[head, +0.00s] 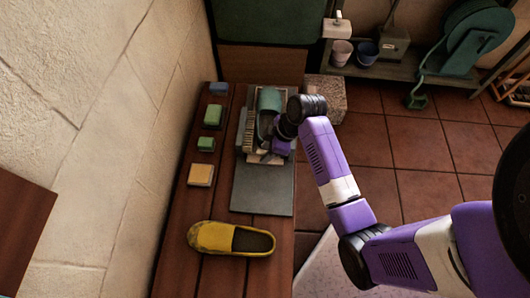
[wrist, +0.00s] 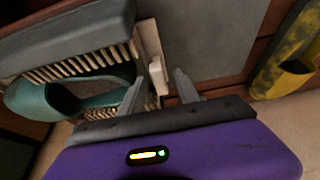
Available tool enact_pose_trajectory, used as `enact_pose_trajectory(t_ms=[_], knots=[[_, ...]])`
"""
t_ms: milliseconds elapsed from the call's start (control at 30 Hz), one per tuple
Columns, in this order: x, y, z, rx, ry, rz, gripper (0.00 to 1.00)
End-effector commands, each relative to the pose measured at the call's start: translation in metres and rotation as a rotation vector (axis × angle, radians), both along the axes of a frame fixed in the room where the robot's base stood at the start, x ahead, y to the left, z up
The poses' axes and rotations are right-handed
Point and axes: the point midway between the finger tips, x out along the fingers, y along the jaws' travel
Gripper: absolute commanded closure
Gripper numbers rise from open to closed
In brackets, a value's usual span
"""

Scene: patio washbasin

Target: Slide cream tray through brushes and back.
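The cream tray (head: 264,159) is mostly hidden under the brush unit and my arm. In the wrist view its near end (wrist: 149,45) and upright knob (wrist: 157,76) stick out past the brushes. The brushes (wrist: 85,65) have cream bristles under a grey bar and also show in the head view (head: 248,132). A teal clog (head: 269,99) lies among the bristles and also shows in the wrist view (wrist: 50,98). My gripper (wrist: 158,90) has its fingers apart, one on each side of the knob, with visible gaps. The head view hides the fingertips.
The brush unit stands on a grey board (head: 262,190) on a wooden bench (head: 180,258); the board's near part is bare. A yellow clog (head: 216,236) lies nearer. Green blocks (head: 212,116) and a tan block (head: 201,175) line the left. A wall (head: 100,130) borders the bench.

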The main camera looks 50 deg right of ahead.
Motion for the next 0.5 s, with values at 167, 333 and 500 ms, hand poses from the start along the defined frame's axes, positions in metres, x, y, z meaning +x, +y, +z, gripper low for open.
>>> enact_pose_trajectory(t_ms=[167, 333, 500], knots=[[0.0035, 0.0020, -0.0107, 0.000, 0.000, -0.001, 0.62], [0.0039, 0.0023, -0.0109, -0.001, -0.001, 0.000, 0.62], [0.0039, 0.0021, -0.0107, -0.001, -0.001, 0.000, 0.78]])
